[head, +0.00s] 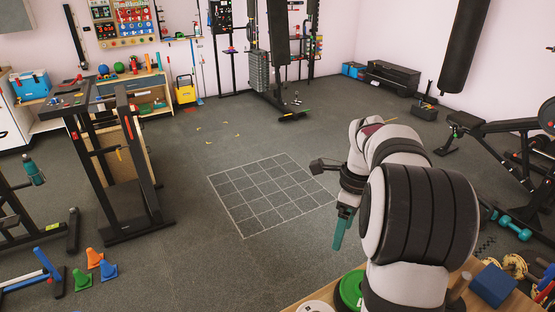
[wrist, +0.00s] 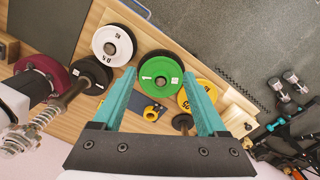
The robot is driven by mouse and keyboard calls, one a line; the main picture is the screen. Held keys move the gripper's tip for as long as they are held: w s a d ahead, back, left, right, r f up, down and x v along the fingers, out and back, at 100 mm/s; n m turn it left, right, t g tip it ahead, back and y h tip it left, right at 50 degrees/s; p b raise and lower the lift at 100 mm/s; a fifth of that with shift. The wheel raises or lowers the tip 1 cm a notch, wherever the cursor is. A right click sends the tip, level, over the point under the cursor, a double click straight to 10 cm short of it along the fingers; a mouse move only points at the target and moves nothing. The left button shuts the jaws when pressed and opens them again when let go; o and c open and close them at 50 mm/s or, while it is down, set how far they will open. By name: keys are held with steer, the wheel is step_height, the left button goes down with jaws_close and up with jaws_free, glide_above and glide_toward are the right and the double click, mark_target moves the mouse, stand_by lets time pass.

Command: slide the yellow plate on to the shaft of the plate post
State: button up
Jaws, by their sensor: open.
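My gripper (wrist: 160,73) is open and empty, its teal fingers spread above the wooden bench in the wrist view. In the head view my gripper (head: 341,232) points down above the bench's far edge. The yellow plate (wrist: 183,100) lies right of the green plate, partly hidden behind the right finger. A chrome shaft (wrist: 62,102) with a dark round disc at its far end shows at left; it looks like the plate post, but I cannot tell for sure. The yellow plate is apart from this shaft. My arm hides much of the bench in the head view.
The green plate (wrist: 160,77) shows between the fingers, with the white plate (wrist: 123,44) beside it. A dark red plate (wrist: 40,70) is at left. Blue block (head: 492,285) is right.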

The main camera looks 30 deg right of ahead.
steer(key=s+d+f+m, duration=0.2)
steer(key=d+f+m, duration=0.1)
steer(key=d, duration=0.3)
steer(key=s+d+f+m, duration=0.2)
steer(key=d+f+m, duration=0.1)
steer(key=d+m, duration=0.2)
steer(key=s+d+f+m, duration=0.3)
steer(key=d+m, duration=0.1)
steer(key=d, duration=0.4)
steer(key=shift+h, duration=0.3)
steer(key=shift+w+f, duration=0.15)
steer(key=shift+f, duration=4.65)
steer(key=shift+c, duration=0.3)
jaws_close()
steer(key=shift+r, duration=0.15)
